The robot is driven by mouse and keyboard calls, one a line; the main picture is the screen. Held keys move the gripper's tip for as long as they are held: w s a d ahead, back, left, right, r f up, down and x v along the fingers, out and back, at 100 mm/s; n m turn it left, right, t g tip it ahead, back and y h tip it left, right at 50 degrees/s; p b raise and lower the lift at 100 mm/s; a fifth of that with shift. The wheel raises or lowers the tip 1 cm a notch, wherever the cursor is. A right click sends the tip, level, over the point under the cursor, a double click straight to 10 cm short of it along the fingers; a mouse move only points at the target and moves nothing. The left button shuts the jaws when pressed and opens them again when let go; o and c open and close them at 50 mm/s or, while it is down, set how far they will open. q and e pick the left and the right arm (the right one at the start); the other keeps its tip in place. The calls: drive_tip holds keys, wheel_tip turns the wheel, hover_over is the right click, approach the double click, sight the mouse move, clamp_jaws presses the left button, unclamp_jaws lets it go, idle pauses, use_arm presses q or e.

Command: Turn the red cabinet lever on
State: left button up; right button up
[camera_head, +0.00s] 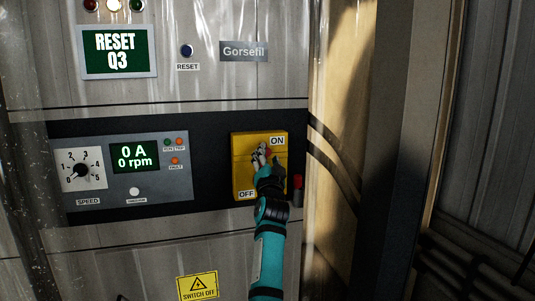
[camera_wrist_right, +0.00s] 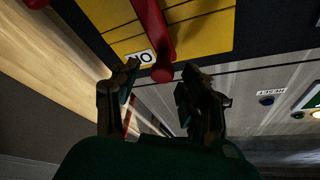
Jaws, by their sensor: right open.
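A yellow panel (camera_head: 240,150) on the cabinet front carries an ON label (camera_head: 277,140) at top right and an OFF label (camera_head: 246,194) at bottom left. My right gripper (camera_head: 261,158) is in front of it and hides most of the red lever (camera_head: 268,152). In the right wrist view, upside down, the red lever (camera_wrist_right: 154,40) stands out over the yellow panel, its rounded end beside the ON label (camera_wrist_right: 140,58). The open fingers of my right gripper (camera_wrist_right: 157,88) lie either side of that end, just short of it; contact cannot be told. My left gripper is not in view.
A small red handle (camera_head: 297,188) sits right of the yellow panel. A control box (camera_head: 125,172) with a speed dial and a display reading 0 A, 0 rpm is to the left. Above are a RESET Q3 screen (camera_head: 117,51) and a blue reset button (camera_head: 187,51). A dark post (camera_head: 390,150) stands at right.

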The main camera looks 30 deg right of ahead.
drive_tip(key=shift+v, duration=2.2)
drive_tip(key=shift+r, duration=0.1)
